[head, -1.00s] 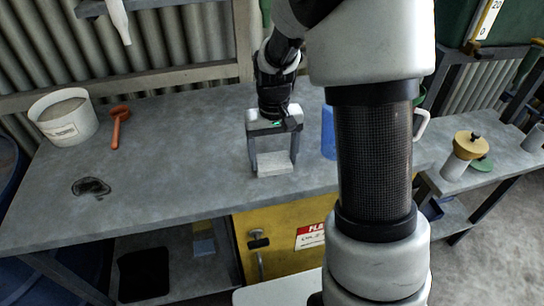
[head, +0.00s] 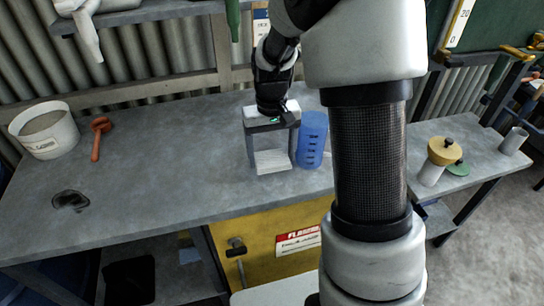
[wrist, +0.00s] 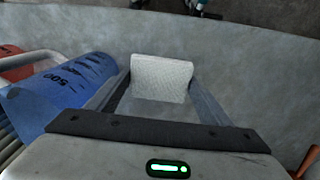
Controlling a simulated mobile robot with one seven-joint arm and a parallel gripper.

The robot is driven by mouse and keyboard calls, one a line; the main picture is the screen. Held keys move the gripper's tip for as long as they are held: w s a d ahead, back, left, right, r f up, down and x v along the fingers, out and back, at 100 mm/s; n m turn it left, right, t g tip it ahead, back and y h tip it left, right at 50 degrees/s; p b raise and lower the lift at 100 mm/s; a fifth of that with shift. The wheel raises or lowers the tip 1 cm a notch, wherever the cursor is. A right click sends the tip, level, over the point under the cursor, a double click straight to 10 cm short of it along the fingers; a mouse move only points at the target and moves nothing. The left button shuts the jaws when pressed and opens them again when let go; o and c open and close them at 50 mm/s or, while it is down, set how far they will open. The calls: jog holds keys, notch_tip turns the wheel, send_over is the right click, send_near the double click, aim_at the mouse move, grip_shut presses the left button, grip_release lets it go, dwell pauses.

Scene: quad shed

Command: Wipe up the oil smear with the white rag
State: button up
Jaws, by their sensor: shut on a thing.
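The oil smear (head: 70,201) is a dark patch on the grey workbench (head: 150,185), toward its left front. The white rag (head: 272,161) is a pale block-like piece between the fingertips of my gripper (head: 271,158). My gripper is shut on it, well to the right of the smear. The rag also shows between the fingers in the wrist view (wrist: 161,78). From these views I cannot tell whether its underside touches the bench.
A blue measuring jug (head: 312,140) stands close to the right of my gripper. A white bucket (head: 45,131) and an orange-red tool (head: 100,138) are at the back left. A side bench with a yellow-topped container (head: 440,160) is at the right. Bare bench lies between rag and smear.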

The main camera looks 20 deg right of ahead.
jog(key=shift+r+p, duration=1.65)
jog(key=shift+r, duration=0.85)
jog(key=shift+f, duration=0.1)
